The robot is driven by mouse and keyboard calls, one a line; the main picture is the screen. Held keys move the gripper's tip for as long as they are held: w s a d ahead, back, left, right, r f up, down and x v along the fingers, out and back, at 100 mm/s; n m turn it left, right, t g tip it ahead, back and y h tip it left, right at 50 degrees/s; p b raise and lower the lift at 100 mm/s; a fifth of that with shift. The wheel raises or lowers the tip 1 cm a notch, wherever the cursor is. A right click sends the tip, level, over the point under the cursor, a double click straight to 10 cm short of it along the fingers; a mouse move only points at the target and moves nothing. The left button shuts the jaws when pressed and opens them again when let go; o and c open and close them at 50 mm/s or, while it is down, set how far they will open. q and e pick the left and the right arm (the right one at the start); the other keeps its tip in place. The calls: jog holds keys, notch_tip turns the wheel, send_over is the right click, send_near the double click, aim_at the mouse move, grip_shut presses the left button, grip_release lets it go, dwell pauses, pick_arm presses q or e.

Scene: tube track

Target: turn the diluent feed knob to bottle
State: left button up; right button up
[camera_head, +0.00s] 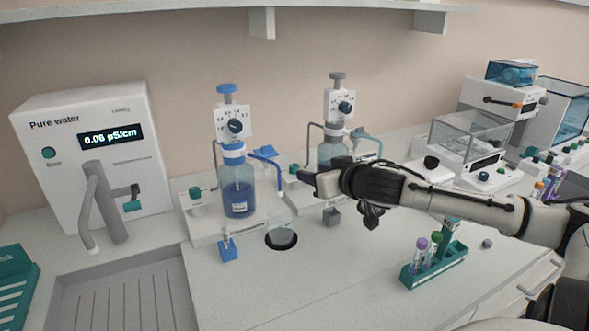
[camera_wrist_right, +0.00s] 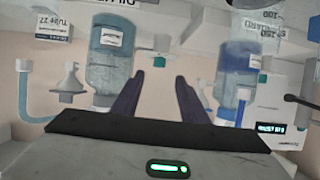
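Two bottle dispensers stand at the back: a blue-liquid bottle (camera_head: 238,200) on the left and a grey-liquid bottle (camera_head: 331,153) on the right. Beside each is a small white block with a teal knob, the left knob (camera_head: 195,192) and the right knob (camera_head: 294,168). Their labels are too small to read, so I cannot tell which is the diluent feed knob or its setting. My right gripper (camera_head: 308,180) points left, near the right knob. In the right wrist view its dark fingers (camera_wrist_right: 163,80) are apart with nothing between them. My left gripper is not in view.
A pure water unit (camera_head: 85,150) with a tap stands at the left above a sink (camera_head: 125,290). A round well (camera_head: 281,239) is in the counter front of the dispensers. A green tube rack (camera_head: 435,268) stands below my right arm. A balance (camera_head: 470,150) is behind it.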

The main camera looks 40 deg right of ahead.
aim_at(297, 169)
jog(key=shift+x, duration=4.85)
jog(key=shift+d+r, duration=0.1)
grip_shut()
